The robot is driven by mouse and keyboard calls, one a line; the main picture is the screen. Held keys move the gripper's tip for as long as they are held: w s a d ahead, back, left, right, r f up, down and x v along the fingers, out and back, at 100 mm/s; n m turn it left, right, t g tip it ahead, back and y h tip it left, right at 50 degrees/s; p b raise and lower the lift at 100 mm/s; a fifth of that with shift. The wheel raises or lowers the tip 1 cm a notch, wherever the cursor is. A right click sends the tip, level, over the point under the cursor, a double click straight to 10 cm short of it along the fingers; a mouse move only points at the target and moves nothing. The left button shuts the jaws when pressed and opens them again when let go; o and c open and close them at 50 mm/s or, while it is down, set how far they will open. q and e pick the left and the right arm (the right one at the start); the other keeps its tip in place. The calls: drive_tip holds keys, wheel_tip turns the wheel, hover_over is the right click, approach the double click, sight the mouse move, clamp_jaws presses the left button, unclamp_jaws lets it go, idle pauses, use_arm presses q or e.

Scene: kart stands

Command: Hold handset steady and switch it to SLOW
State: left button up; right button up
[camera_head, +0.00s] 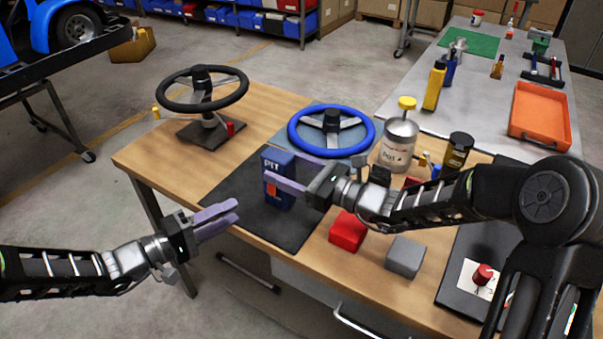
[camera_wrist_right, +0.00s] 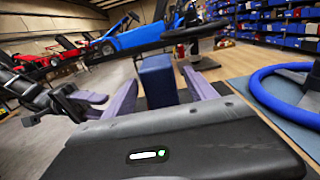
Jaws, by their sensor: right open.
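The handset is a blue box (camera_head: 277,162) marked PIT with an orange-red part on its front, standing upright on the dark mat (camera_head: 240,190). In the right wrist view the handset (camera_wrist_right: 156,80) shows between my right gripper's two fingers (camera_wrist_right: 160,98). My right gripper (camera_head: 288,190) is open, with its purple fingers at the handset; one crosses its front and hides part of it. I cannot make out the switch setting. My left gripper (camera_head: 236,211) is off the table's front edge, left of the handset and apart from it. Its fingers lie nearly in line, so their gap is unclear.
A black steering wheel (camera_head: 162,101) on a stand is at the back left, and a blue steering wheel (camera_head: 361,138) lies behind the handset. A red block (camera_head: 347,230) and a grey block (camera_head: 405,257) sit to the right.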

drive_tip(key=shift+x, duration=1.2)
clamp_jaws()
use_arm(q)
drive_tip(key=shift+c, duration=0.2)
